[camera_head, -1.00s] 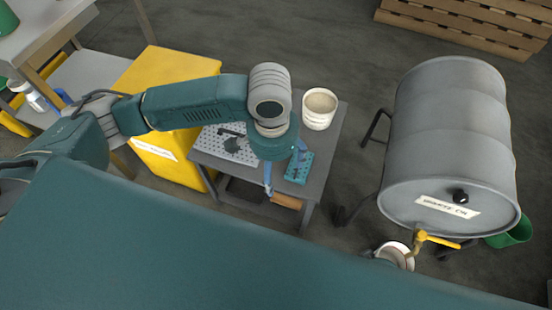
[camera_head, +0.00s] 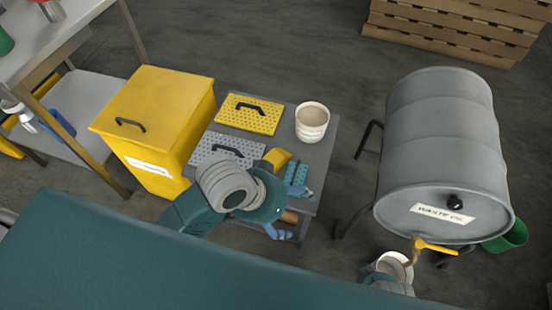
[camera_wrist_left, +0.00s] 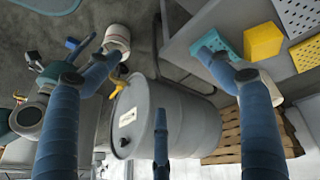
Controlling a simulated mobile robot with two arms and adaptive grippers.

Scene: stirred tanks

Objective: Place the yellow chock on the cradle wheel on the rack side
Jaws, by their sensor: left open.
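The yellow chock (camera_head: 277,158) lies on the small grey table, beside a teal block with holes. It also shows in the left wrist view (camera_wrist_left: 262,41). My left gripper (camera_head: 290,212) is open and empty at the table's near edge, on the near side of the chock. Its blue fingers are spread wide in the left wrist view (camera_wrist_left: 160,65). The dark cradle (camera_head: 368,138) carries the grey waste oil drum (camera_head: 437,140); I cannot make out its wheels. Part of my right gripper shows low beside a white cup under the drum's tap; its fingers are unclear.
The grey table (camera_head: 322,157) also holds a yellow perforated plate (camera_head: 250,114), a grey perforated plate and a white tub (camera_head: 312,121). A yellow bin (camera_head: 160,120) stands left of it. A wooden pallet stack (camera_head: 455,30) lies behind. Floor between table and drum is open.

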